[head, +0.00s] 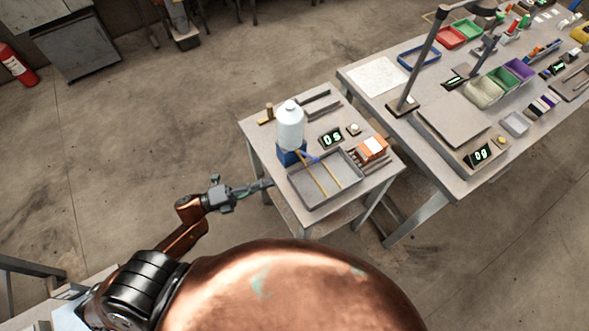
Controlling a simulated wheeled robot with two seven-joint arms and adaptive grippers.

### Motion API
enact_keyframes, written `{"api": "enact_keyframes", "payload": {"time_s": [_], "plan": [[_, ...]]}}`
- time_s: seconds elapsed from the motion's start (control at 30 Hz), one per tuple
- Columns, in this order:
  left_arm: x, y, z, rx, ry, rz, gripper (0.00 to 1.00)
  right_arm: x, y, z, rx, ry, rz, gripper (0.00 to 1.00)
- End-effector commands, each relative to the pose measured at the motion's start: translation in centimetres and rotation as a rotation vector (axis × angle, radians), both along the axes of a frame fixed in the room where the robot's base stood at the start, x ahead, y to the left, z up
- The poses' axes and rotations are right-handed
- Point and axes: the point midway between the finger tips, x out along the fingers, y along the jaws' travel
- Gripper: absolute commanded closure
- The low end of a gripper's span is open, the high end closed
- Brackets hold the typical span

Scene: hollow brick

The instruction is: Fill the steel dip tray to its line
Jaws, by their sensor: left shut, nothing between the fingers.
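The steel dip tray (347,172) sits on the near part of the small table, with two thin wooden-coloured rods lying across it. Its line and any liquid inside are too small to make out. A white bottle (290,129) stands upright on a blue stand (287,157) behind the tray's left corner. A blue spout-like part (311,158) sticks out from the stand over the tray's back edge. My left gripper (268,184) is shut and empty, just left of the tray near the table's left edge. My right gripper is not in view.
The small table (257,132) also bears a display reading 0s (331,138), a small round button (353,130) and an orange brick block (372,149). A larger bench (445,185) with bins and a scale stands right. Open floor lies left.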

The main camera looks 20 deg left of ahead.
Motion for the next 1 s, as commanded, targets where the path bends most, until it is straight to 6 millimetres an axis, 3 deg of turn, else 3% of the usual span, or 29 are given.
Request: {"api": "enact_keyframes", "payload": {"time_s": [0.5, 0.73, 1.0], "plan": [[5.9, -7.7, 1.6, -0.004, -0.003, 0.000, 1.00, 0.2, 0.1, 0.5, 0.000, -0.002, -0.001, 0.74], [8.8, -7.8, 2.0, -0.003, 0.000, 0.001, 1.00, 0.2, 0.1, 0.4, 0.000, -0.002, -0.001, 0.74], [9.6, -7.8, 2.1, -0.003, 0.002, 0.002, 1.00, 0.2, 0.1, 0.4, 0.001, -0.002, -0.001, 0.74]]}}
